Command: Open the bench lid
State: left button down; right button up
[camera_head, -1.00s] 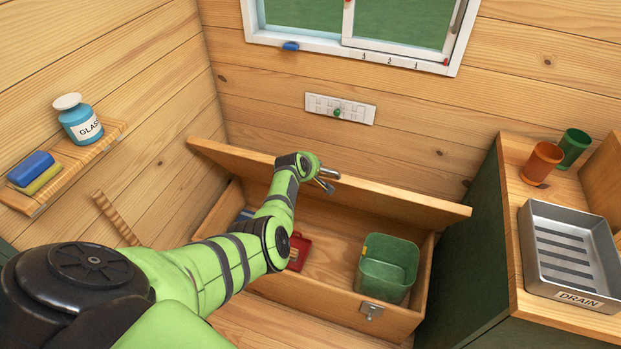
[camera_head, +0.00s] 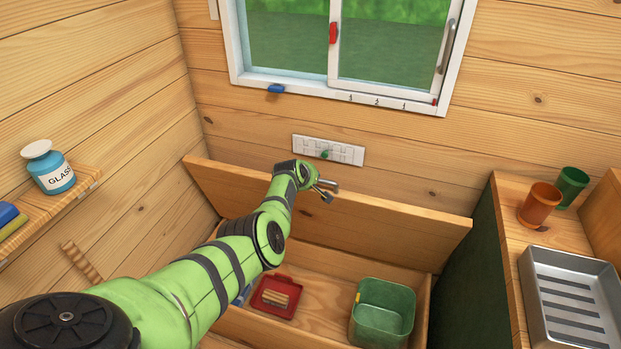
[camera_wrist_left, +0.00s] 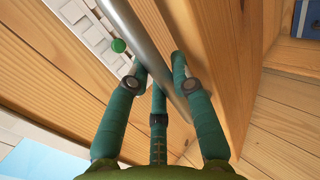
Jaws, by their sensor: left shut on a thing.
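The wooden bench lid (camera_head: 390,222) stands steeply raised in front of the back wall in the head view, and the box interior below it is exposed. My left arm comes in from the left, and its gripper (camera_head: 326,190) is at the lid's upper edge. In the left wrist view, the left gripper (camera_wrist_left: 160,88) has its dark green fingers on both sides of a grey metal bar (camera_wrist_left: 135,38) that runs along the lid's wood (camera_wrist_left: 215,60). It is shut on this bar, which looks like the lid's handle. My right gripper is in neither view.
The open bench holds a green bin (camera_head: 383,312) and a red tray (camera_head: 275,297). A counter with a metal drain tray (camera_head: 575,300) stands at right; a shelf with a jar (camera_head: 50,170) is at left.

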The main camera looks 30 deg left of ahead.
pick_arm(q)
jog(key=c, duration=1.1)
grip_release()
jog(key=shift+w+a+r, duration=0.15)
jog(key=shift+r, duration=0.15)
jog(key=shift+o, duration=0.3)
jog(key=shift+f, duration=0.2)
jog(key=v, duration=1.2)
